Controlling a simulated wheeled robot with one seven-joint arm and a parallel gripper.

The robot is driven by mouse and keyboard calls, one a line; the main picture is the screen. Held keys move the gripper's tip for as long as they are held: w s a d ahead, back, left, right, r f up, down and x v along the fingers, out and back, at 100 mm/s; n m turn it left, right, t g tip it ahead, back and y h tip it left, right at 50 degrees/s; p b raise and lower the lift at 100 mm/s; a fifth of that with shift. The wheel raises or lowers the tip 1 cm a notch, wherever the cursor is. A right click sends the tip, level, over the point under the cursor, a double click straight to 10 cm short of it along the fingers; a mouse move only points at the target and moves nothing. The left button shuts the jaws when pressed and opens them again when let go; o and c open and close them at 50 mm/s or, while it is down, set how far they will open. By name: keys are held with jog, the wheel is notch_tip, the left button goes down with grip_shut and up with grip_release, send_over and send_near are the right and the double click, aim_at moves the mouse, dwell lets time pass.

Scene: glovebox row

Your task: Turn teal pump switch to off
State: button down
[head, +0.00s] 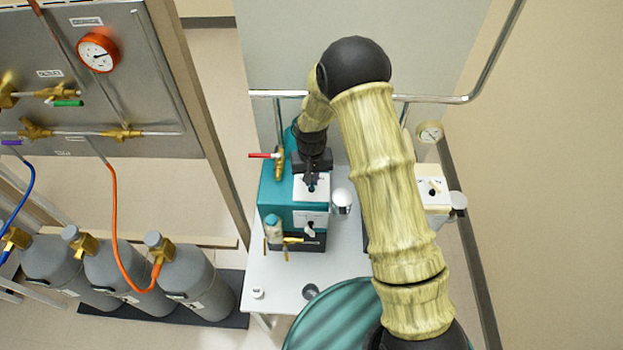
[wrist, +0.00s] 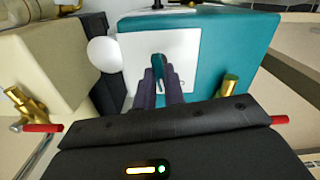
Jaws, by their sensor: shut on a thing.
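The teal pump (head: 275,190) stands on a white bench below my arm. Its top carries a white switch plate (wrist: 185,50), which also shows in the head view (head: 322,190). A dark teal switch knob (wrist: 158,62) stands up from the plate. My gripper (wrist: 159,82) has come down over the plate, with its two dark fingers shut on the knob from either side. In the head view my gripper (head: 312,180) hides most of the knob. The markings on the plate are too small or covered to read.
A cream unit (head: 437,193) with its own dark switch stands to the right. A white rounded cylinder (head: 342,201) is close beside the teal pump. A red-handled valve (head: 265,155) and a brass valve (head: 290,240) are near it. Gas cylinders (head: 190,280) stand left.

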jog(key=shift+n+b, duration=0.75)
jog(key=shift+n, duration=1.25)
jog(key=c, duration=1.5)
grip_release()
jog(key=shift+r, duration=0.1)
jog(key=shift+w+r, duration=0.1)
jog(key=shift+r, duration=0.4)
notch_tip(320, 180, up, 16)
jog(key=b, duration=0.3)
jog(key=shift+r+b, duration=0.15)
jog(key=shift+b, duration=0.15)
